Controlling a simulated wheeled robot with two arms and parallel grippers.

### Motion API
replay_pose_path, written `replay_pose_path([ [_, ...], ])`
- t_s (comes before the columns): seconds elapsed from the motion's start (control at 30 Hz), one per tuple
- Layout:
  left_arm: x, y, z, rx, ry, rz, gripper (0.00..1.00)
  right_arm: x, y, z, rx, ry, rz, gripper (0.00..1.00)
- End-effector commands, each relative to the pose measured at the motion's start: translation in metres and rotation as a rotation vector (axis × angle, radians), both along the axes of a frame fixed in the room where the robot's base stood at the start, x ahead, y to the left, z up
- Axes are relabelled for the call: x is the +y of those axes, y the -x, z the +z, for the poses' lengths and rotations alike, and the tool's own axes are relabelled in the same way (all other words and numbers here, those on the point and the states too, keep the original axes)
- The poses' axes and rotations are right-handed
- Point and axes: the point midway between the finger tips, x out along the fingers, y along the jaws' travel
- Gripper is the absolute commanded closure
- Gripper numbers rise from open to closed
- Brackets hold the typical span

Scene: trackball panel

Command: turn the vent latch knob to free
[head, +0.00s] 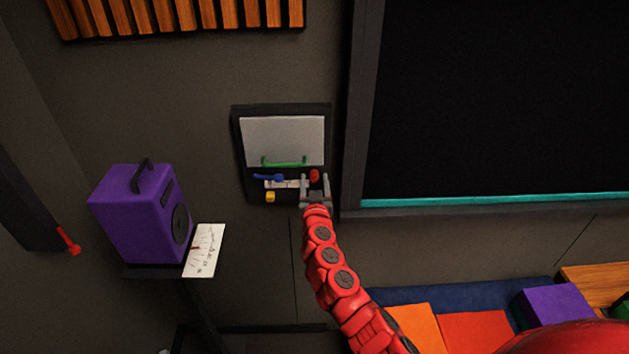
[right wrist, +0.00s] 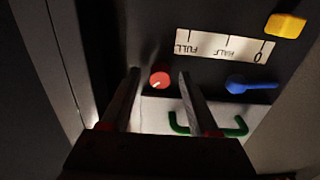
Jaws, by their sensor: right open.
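A small round red knob (head: 315,175) with a pale mark sits on a dark wall panel (head: 239,150); it also shows in the right wrist view (right wrist: 159,80). No label naming the vent latch is legible. My right gripper (head: 314,184) is open in front of the panel. In the right wrist view its two fingers (right wrist: 158,76) stand on either side of the red knob, with a visible gap on each side. Whether the fingertips reach the knob's depth, I cannot tell. My left gripper is not in view.
The panel also has a blue lever (head: 268,177), a yellow knob (head: 270,197), a white scale (right wrist: 223,45) marked FULL, HALF and 0, and a pale flap (head: 284,138) with a green handle (head: 284,163). A purple speaker (head: 130,215) stands left. A dark window frame (head: 357,120) is close right.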

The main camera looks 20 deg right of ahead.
Motion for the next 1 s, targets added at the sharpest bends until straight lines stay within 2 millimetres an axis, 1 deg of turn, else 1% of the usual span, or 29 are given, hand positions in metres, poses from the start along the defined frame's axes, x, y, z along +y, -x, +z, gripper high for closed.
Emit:
replay_pose_path([
  [0.17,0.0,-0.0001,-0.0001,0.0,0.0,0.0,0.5,0.0002,0.0,0.0,0.0,0.0,0.0,0.39],
  [0.2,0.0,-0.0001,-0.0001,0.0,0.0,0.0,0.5,0.0002,0.0,0.0001,0.0,0.0,0.0,0.46],
  [0.27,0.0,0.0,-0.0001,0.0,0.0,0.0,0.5,0.0002,0.0,0.0001,0.0,0.0,0.0,0.56],
  [0.3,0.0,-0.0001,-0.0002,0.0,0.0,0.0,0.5,0.0002,0.0,0.0,0.0,0.0,0.0,0.64],
  [0.37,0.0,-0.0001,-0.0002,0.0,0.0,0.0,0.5,0.0002,0.0,0.0001,0.0,0.0,0.0,0.74],
  [0.5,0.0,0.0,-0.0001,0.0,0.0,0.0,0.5,0.0002,0.0,0.0002,0.0,0.0,0.0,1.0],
  [0.83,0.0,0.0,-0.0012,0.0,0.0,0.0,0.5,0.0001,0.0001,-0.0001,0.002,0.011,0.0,1.0],
  [1.0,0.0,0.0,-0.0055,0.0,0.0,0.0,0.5,0.0,0.0001,-0.0009,0.016,0.06,0.0,1.0],
])
